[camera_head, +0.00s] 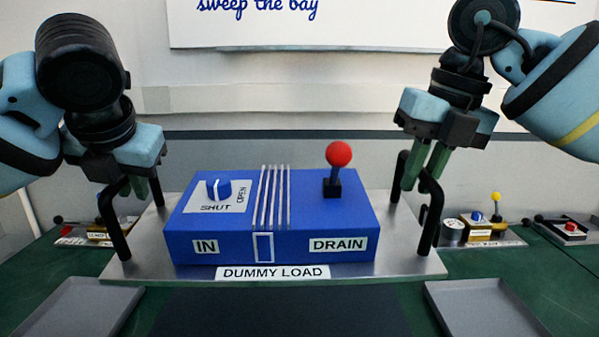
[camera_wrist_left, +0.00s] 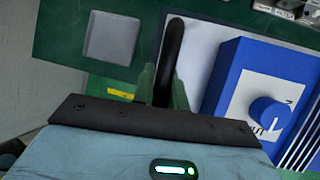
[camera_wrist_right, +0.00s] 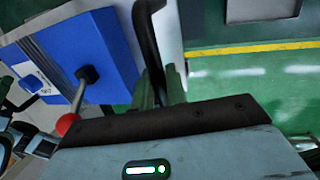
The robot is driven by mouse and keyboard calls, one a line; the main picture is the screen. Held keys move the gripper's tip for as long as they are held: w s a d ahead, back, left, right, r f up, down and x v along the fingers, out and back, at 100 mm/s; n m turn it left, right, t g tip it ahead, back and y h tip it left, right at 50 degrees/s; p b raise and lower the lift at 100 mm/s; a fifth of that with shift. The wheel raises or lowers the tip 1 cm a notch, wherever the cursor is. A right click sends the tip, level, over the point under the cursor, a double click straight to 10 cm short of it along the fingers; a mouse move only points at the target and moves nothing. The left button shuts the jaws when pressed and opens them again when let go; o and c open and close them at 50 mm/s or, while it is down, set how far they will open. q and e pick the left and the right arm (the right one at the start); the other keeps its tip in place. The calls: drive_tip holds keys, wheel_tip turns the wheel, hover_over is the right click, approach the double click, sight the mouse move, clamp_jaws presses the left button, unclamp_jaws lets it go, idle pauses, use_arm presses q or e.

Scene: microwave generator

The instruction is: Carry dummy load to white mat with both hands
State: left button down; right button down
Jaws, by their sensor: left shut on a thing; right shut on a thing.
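The dummy load (camera_head: 270,225) is a blue box with a blue knob, a red-topped lever and IN and DRAIN labels. It sits on a metal plate (camera_head: 405,262) with a black handle at each end. My left gripper (camera_head: 139,188) is shut on the left handle (camera_head: 116,230), also seen in the left wrist view (camera_wrist_left: 172,60). My right gripper (camera_head: 425,168) is shut on the right handle (camera_head: 433,215), also seen in the right wrist view (camera_wrist_right: 148,40). The plate looks level; I cannot tell its height above the green bench. I cannot make out a white mat.
Grey trays stand at the front left (camera_head: 80,308) and front right (camera_head: 485,308). A dark panel (camera_head: 280,312) lies between them. Smaller devices with knobs stand at the right (camera_head: 482,228) and left (camera_head: 95,234). A wall closes off the back.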

use_arm(q)
drive_tip(key=shift+s+a+r, duration=0.1)
drive_tip(key=shift+s+r, duration=0.2)
drive_tip(key=shift+r, duration=0.1)
use_arm(e)
drive_tip(key=shift+s+d+r, duration=0.1)
drive_tip(key=shift+s+r, duration=0.15)
drive_tip(key=shift+r, duration=0.1)
use_arm(q)
drive_tip(key=shift+f, duration=0.15)
use_arm(e)
drive_tip(key=shift+f, duration=0.1)
